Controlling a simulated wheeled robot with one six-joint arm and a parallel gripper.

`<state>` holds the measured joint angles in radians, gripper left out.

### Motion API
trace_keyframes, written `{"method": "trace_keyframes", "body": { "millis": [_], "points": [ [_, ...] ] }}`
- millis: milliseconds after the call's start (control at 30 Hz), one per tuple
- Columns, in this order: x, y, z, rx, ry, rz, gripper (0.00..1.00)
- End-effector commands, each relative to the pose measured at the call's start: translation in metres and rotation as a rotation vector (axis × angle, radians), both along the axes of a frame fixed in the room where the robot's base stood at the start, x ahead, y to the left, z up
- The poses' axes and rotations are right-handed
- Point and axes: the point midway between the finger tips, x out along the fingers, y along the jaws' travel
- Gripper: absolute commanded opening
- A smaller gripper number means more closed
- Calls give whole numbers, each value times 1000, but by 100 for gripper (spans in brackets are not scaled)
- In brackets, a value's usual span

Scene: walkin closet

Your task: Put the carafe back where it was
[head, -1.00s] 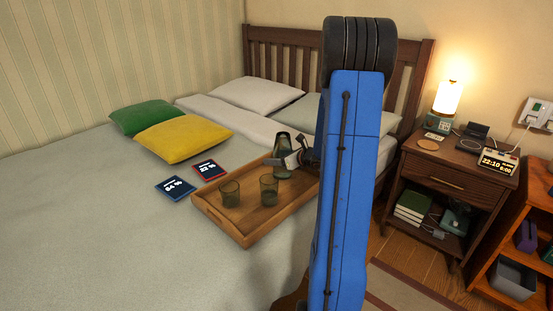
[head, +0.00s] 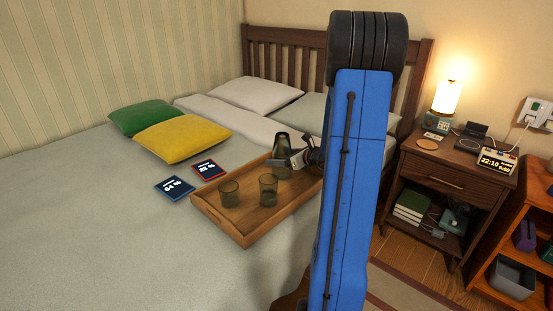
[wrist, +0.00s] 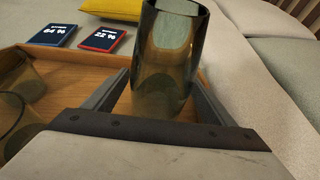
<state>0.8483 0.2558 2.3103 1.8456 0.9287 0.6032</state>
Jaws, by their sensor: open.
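The carafe (head: 283,147) is a dark, smoky glass vessel standing upright at the far part of the wooden tray (head: 246,236) on the bed. In the wrist view the carafe (wrist: 166,65) is upright between the two fingers of my gripper (wrist: 160,92). The fingers are open, one on each side of it, and a gap seems to show on the left. In the head view my gripper (head: 298,159) is beside the carafe at its right, partly covering its lower part. My arm hides the tray's right end.
Two smoky glasses, a left one (head: 229,193) and a right one (head: 268,189), stand on the tray. A blue card (head: 174,188) and a red-edged card (head: 208,170) lie left of it. A yellow pillow (head: 183,139) is behind. A nightstand (head: 440,184) with a lit lamp (head: 447,97) stands right of the bed.

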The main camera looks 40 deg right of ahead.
Motion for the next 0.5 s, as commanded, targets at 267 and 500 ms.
{"method": "trace_keyframes", "body": {
  "millis": [267,500],
  "points": [
    [-50,-8,21,-2,0,-4,78],
    [-74,-11,31,-1,0,-2,78]
  ]
}}
